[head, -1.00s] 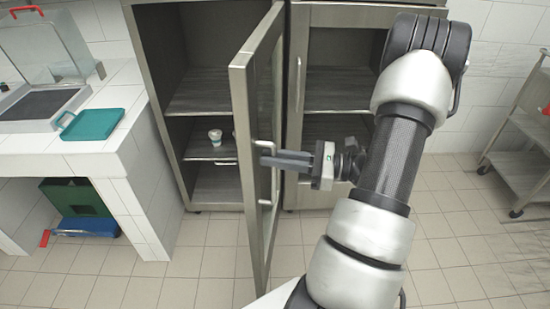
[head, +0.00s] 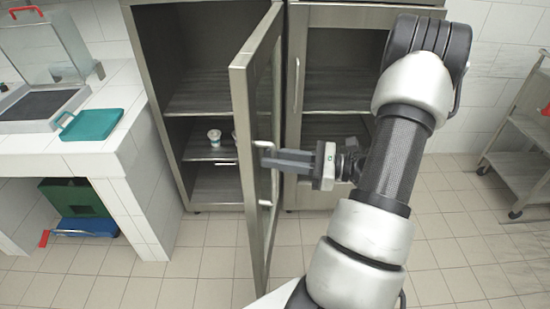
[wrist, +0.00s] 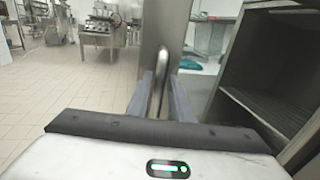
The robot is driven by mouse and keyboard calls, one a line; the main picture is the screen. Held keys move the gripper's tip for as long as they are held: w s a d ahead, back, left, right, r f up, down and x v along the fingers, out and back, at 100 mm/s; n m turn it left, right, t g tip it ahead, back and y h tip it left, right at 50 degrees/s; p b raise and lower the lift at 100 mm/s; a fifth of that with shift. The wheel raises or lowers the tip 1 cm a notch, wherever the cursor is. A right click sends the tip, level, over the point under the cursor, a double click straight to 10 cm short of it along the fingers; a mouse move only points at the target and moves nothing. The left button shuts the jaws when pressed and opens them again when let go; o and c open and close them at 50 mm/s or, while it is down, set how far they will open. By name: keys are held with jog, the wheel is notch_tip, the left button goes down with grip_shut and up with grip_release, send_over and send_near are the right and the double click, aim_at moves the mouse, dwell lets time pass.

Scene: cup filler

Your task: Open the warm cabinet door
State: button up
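The steel cabinet's left door (head: 241,115) has a glass pane and stands swung wide open toward me; it also shows edge-on in the wrist view (wrist: 165,28). Its bar handle (head: 265,175) is on the side facing right. My gripper (head: 266,157) reaches in from the right at the handle. In the wrist view the upright handle bar (wrist: 159,80) runs between my two fingers (wrist: 160,100), which sit close on either side of it.
The right cabinet door (head: 325,85) is shut, with its own handle (head: 297,85). A tiled counter (head: 60,150) with a green tray (head: 90,124) stands at left. A metal cart (head: 525,145) stands at right. The floor before the cabinet is clear.

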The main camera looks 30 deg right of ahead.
jog(key=v, duration=1.7)
jog(key=shift+b, duration=0.35)
